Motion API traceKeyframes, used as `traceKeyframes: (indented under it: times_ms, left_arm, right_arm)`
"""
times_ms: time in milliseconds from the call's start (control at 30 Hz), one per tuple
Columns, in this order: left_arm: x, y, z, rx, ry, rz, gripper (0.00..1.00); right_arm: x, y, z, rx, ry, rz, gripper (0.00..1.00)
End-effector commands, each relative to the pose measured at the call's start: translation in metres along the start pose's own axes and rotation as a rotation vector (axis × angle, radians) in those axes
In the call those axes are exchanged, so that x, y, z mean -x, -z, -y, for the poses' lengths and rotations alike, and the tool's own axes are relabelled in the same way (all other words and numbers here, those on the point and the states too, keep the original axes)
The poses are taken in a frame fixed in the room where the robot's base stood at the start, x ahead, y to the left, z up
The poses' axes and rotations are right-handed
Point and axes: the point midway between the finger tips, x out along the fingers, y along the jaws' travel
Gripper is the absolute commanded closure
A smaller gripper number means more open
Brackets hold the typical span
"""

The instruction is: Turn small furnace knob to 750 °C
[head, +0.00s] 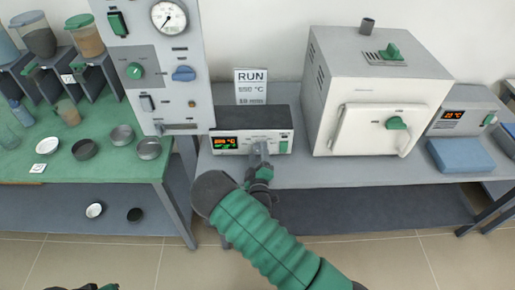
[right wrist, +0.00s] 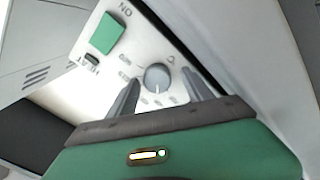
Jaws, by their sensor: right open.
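The low dark-topped unit with a white front (head: 255,119) stands on the grey bench. Its lit display (head: 225,143) shows small digits I cannot read surely. In the right wrist view its round grey knob (right wrist: 157,77) sits on a white panel with a printed scale. The knob's exact setting is unclear. My right gripper (head: 262,152) is at the unit's front, hiding the knob in the head view. Its open fingers (right wrist: 160,96) stand on either side of the knob; contact is not clear. Only a dark and green fragment of my left arm (head: 95,287) shows at the bottom edge.
A green switch (right wrist: 107,33) marked ON is beside the knob. A large white furnace (head: 375,90) stands right of the unit, a gauge panel (head: 155,65) left. A RUN sign (head: 250,87) stands behind. A green table (head: 110,172) holds several dishes.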

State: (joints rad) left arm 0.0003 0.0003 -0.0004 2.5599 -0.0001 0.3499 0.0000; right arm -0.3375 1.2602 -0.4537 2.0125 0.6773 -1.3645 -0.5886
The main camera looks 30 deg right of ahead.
Motion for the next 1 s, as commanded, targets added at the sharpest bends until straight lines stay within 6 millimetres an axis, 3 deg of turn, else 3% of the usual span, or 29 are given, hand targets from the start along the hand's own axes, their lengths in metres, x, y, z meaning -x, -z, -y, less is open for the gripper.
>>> traceKeyframes:
  times_ms: [133, 600, 1000]
  left_arm:
    - [0.0001, -0.0001, -0.0002, -0.001, 0.000, 0.000, 1.00]
    - [0.0000, 0.0000, -0.0002, -0.001, 0.000, 0.000, 1.00]
    - [-0.0023, -0.0006, -0.0002, -0.001, 0.000, 0.000, 1.00]
  right_arm:
    - [-0.0004, -0.0003, 0.0002, 0.001, 0.000, 0.000, 0.41]
    - [-0.0007, 0.0009, 0.0019, 0.001, 0.003, -0.002, 1.00]
    - [-0.0005, 0.0011, 0.0038, -0.070, 0.006, -0.002, 1.00]
